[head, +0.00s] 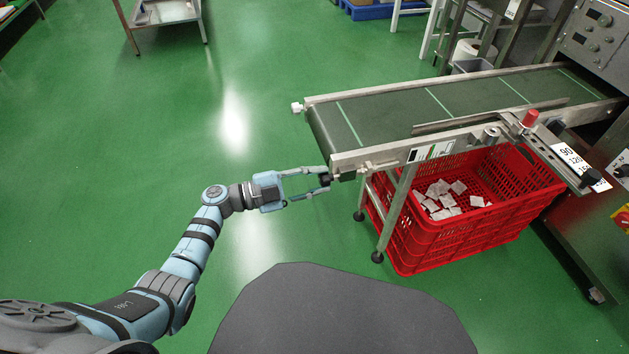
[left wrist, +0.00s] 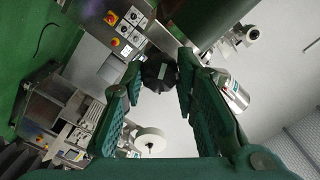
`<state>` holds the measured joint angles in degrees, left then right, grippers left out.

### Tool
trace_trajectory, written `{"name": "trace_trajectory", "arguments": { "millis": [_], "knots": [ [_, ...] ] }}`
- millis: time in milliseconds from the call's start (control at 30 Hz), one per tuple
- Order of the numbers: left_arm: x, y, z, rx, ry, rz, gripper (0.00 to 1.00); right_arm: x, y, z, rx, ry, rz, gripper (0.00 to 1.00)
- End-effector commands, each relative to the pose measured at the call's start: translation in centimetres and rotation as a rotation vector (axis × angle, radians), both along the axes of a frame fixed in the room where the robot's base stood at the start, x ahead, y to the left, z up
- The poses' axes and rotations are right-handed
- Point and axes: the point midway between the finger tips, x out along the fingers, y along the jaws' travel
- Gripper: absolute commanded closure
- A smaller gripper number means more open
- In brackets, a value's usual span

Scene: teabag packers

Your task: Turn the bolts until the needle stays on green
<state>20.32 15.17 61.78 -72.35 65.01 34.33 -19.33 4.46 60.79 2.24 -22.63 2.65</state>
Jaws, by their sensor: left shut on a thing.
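My left gripper (head: 322,181) is at the near left corner of the conveyor (head: 345,162). Its two fingers are shut on a black bolt head (head: 326,179), which also shows between the finger pads in the left wrist view (left wrist: 158,72). A small panel with black, white and green areas (head: 431,152) is on the conveyor's near side, right of the gripper. It is too small to read a needle. A pale bolt-like fitting (head: 297,107) sticks out at the conveyor's far left corner. My right gripper is not in view.
A red crate (head: 420,245) with several white teabags (head: 445,192) stands under the conveyor, close to its metal leg (head: 394,215). A scale plate (head: 572,160) and a red knob (head: 530,118) are at the right. Green floor (head: 130,130) is clear left of the gripper.

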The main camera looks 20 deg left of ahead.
Motion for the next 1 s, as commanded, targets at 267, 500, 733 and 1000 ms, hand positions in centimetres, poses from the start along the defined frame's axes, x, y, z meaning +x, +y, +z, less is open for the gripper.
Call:
{"name": "trace_trajectory", "arguments": {
  "millis": [267, 500, 733, 1000],
  "knots": [
    [-0.2, -0.1, -0.3, 0.127, -0.198, -0.005, 1.0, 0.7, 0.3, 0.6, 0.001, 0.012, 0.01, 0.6],
    [-0.2, -0.1, -0.3, 0.206, -0.322, -0.006, 1.0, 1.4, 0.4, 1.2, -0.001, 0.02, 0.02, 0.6],
    [-0.2, -0.1, -0.3, 0.245, -0.381, -0.007, 1.0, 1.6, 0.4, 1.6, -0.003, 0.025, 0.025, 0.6],
    [-0.3, -0.1, -0.3, 0.255, -0.396, -0.008, 1.0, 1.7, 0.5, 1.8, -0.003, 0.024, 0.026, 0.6]
  ]
}}
